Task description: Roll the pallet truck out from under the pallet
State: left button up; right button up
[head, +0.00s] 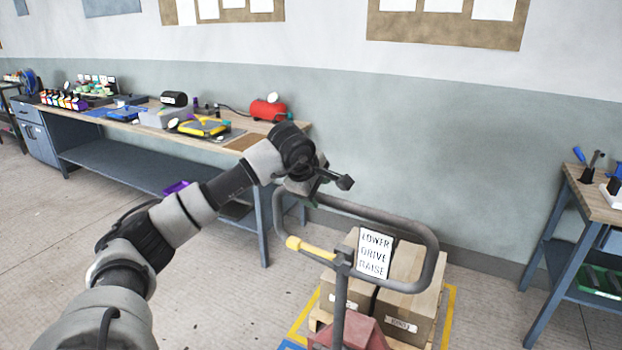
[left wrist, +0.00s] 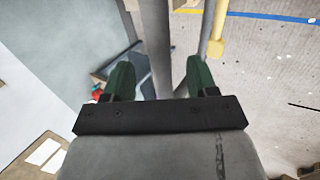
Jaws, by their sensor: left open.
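The pallet truck's grey looped handle (head: 437,255) stands up in the middle of the head view, with a yellow lever (head: 305,246) and a LOWER / DRIVE / RAISE sign (head: 375,253). Its red body (head: 365,333) shows at the bottom edge. The wooden pallet (head: 316,322) carries cardboard boxes (head: 412,300); the forks are hidden. My left gripper (head: 305,186) is open at the handle loop's upper left corner. In the left wrist view, a grey handle bar (left wrist: 156,35) runs between its green fingers (left wrist: 160,78); contact cannot be told. My right gripper is not in view.
A long workbench (head: 258,128) with tools and a red tank (head: 268,109) stands along the wall at left. Another bench (head: 598,200) stands at right. Yellow floor tape (head: 448,310) borders the pallet. The floor at left (head: 60,240) is clear.

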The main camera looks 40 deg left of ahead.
aim_at(323, 202)
pick_arm(q)
jog(key=p+x, duration=0.1)
jog(key=x, duration=0.5)
jog(key=shift+w+f, duration=0.1)
jog(key=shift+f, duration=0.1)
grip_shut()
dwell(1.2)
